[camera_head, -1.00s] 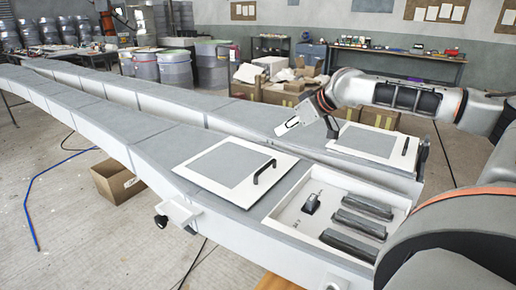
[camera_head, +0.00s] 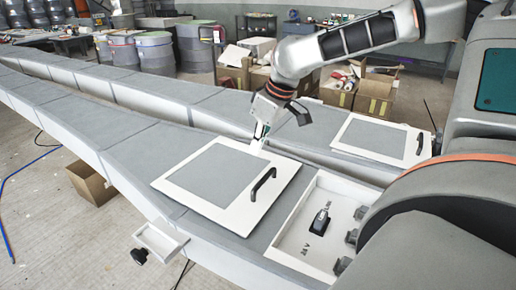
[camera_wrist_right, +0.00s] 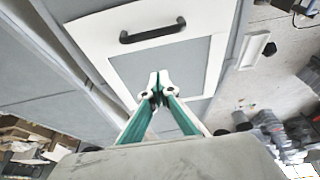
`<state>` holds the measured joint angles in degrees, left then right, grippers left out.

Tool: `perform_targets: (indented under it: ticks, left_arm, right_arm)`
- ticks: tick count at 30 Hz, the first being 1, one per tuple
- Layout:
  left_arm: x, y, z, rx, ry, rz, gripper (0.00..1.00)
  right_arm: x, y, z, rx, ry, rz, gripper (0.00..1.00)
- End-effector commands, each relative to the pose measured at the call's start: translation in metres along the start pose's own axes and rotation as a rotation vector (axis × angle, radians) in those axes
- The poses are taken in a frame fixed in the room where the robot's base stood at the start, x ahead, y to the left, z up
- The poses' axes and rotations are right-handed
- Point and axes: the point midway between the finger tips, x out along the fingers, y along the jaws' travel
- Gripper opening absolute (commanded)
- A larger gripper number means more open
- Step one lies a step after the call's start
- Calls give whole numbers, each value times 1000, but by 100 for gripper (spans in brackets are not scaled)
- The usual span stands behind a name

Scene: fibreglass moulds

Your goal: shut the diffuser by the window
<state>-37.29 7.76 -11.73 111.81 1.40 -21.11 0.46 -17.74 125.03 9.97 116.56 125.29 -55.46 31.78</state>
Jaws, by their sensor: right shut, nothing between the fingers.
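No part is plainly marked as the diffuser, and no window shows. A near panel, white-framed with a grey middle (camera_head: 213,178), lies flat on the long grey mould, its dark handle (camera_head: 263,184) at the right edge. A similar far panel (camera_head: 372,138) lies flat on the mould behind. My right gripper (camera_head: 261,140) is shut and empty at the near panel's far edge; contact cannot be told. In the right wrist view, the shut green-and-white fingers (camera_wrist_right: 159,80) point over the panel (camera_wrist_right: 163,66), with its dark handle (camera_wrist_right: 152,31) beyond them. My left gripper is not in view.
An open white tray (camera_head: 290,228) in the mould holds a small dark-based device (camera_head: 321,219). A small white tray (camera_head: 160,241) sticks out from the mould's near side. Cardboard boxes (camera_head: 90,184) stand on the floor. Drums and a workbench are behind.

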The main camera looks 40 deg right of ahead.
Motion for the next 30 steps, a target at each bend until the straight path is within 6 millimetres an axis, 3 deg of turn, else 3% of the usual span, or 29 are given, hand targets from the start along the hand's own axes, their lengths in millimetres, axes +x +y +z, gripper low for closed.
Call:
perform_targets:
  ticks: [6, 16, 24, 30]
  left_arm:
    - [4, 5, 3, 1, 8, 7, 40]
    - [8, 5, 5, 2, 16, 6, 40]
    - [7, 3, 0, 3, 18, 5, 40]
    - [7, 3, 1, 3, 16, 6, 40]
  right_arm:
    - [42, 0, 1, 2, -3, 0, 0]
    - [84, 0, 1, 0, -1, 0, 0]
    - [74, 1, 28, 1, 3, 0, 0]
    - [74, 1, 38, 0, 2, 0, 0]
